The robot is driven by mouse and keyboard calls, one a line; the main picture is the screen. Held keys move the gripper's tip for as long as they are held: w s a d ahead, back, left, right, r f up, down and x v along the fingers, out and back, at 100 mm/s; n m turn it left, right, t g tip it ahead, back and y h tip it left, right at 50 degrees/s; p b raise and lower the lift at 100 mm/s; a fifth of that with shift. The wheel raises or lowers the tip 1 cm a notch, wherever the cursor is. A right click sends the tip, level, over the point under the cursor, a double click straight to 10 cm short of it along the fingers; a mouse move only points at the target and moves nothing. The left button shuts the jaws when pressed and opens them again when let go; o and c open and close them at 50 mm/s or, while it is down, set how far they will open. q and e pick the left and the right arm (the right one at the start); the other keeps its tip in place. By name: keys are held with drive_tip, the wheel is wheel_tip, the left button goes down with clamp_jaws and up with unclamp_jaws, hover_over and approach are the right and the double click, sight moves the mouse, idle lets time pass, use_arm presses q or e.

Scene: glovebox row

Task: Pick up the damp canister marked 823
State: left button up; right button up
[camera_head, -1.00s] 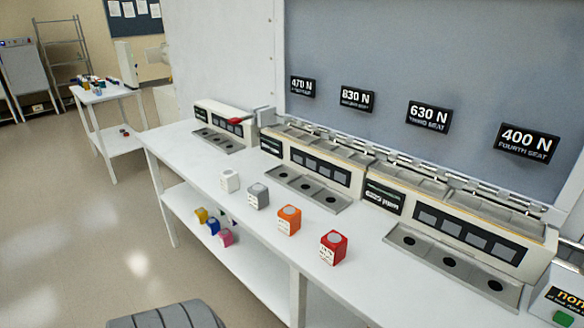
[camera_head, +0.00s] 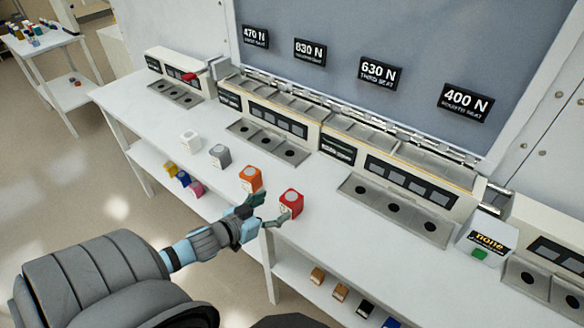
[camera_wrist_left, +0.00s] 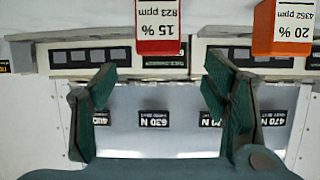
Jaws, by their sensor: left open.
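The red canister (camera_head: 291,203) stands on the white bench near its front edge. My left gripper (camera_head: 270,209) is open and empty, just to the left of the red canister in the head view. In the left wrist view my left gripper (camera_wrist_left: 158,75) has its fingers spread, with the red canister ahead between their lines and apart from them. My right gripper is not in view.
Grey (camera_head: 220,156) and white (camera_head: 190,141) canisters stand farther left. Seat units with round holes (camera_head: 394,208) line the bench behind. A lower shelf holds several small blocks.

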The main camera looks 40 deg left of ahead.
sight(285, 205)
use_arm(q)
drive_tip(key=b+x, duration=0.2)
drive_tip(key=f+b+x, duration=0.1)
drive_tip(key=b+x, duration=0.1)
drive_tip(key=x, duration=0.1)
drive_tip(key=b+x, duration=0.2)
drive_tip(key=shift+f, duration=0.5)
drive_tip(key=shift+w, duration=0.3)
drive_tip(key=b+x, duration=0.2)
drive_tip(key=x, duration=0.3)
drive_tip(key=shift+d+b, duration=0.15)
drive_tip(key=shift+b, duration=0.2)
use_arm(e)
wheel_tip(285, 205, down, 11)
use_arm(q)
drive_tip(key=c, duration=1.3)
drive_tip(key=shift+r, duration=0.15)
